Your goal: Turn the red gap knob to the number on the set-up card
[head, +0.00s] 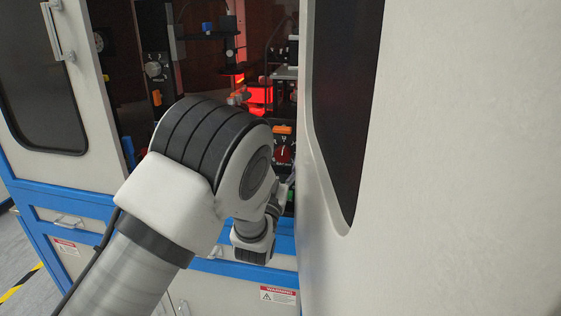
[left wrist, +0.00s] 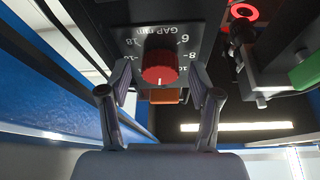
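The red gap knob (left wrist: 160,67) sits on a black dial plate (left wrist: 135,44) marked "GAP mm" with white numbers, some too blurred or hidden to read. Its white line points toward the picture's bottom in the left wrist view. The knob also shows in the head view (head: 283,155), small, inside the cabinet. My left gripper (left wrist: 160,88) is open, with one finger to each side of the knob; it seems just short of it, and I see no contact. In the head view my left arm mostly hides this gripper. I cannot make out a set-up card. My right gripper is out of view.
An orange block (left wrist: 165,96) is beside the dial. A green part (left wrist: 305,72) and a red-lit ring (left wrist: 244,12) are to the right. In the head view, an open cabinet door (head: 440,150) fills the right side, close to my arm. Another knob (head: 153,70) is left inside.

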